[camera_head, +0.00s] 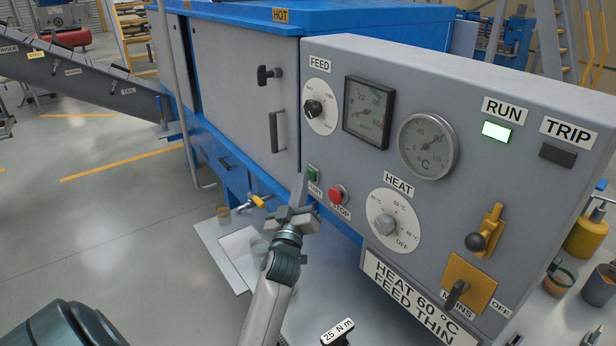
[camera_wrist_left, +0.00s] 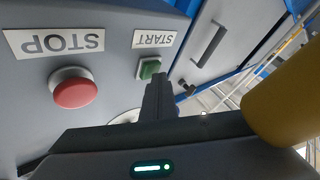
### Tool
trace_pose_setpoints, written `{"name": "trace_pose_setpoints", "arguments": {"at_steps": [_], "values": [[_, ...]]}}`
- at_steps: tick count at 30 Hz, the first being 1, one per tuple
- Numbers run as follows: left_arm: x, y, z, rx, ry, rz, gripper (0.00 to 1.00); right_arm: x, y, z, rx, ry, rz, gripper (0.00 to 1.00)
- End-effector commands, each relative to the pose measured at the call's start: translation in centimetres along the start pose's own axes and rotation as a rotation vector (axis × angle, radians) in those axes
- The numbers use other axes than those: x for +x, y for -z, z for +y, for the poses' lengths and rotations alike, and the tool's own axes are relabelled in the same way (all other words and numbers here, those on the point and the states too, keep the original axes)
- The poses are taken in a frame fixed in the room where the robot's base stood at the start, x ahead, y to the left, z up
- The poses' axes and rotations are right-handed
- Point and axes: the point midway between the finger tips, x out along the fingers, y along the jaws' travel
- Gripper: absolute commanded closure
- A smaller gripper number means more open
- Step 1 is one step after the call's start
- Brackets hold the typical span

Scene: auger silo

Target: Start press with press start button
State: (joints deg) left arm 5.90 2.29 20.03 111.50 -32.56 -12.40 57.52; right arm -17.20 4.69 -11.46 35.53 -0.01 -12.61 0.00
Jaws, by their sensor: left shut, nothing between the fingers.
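The green start button (camera_head: 313,173) sits on the left end of the grey control panel (camera_head: 480,80), above its START label. It also shows in the left wrist view (camera_wrist_left: 149,68), upside down. The red stop button (camera_head: 337,194) is to its right; it appears large in the left wrist view (camera_wrist_left: 75,88). My left gripper (camera_head: 300,188) is shut and empty, its tips just left of and close to the start button. In the left wrist view the closed fingers (camera_wrist_left: 158,98) point at the button's lower edge; contact cannot be told. The RUN lamp (camera_head: 496,132) is lit, the TRIP lamp (camera_head: 557,155) dark.
The panel holds a feed knob (camera_head: 313,108), a heat knob (camera_head: 385,226), two gauges and the mains switch (camera_head: 457,292). A yellow-handled valve (camera_head: 258,201) is left of my gripper. A grey door (camera_head: 240,90) stands behind. Open floor lies to the left.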

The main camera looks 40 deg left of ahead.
Motion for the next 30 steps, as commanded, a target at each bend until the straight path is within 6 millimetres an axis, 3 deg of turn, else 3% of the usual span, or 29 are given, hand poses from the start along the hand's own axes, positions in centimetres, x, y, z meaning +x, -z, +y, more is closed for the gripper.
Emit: {"name": "trace_pose_setpoints", "arguments": {"at_steps": [30], "values": [[-1.3,0.8,-1.0,-0.001,0.001,-0.001,1.00,-0.6,0.1,-0.4,0.002,0.004,0.001,0.69]]}}
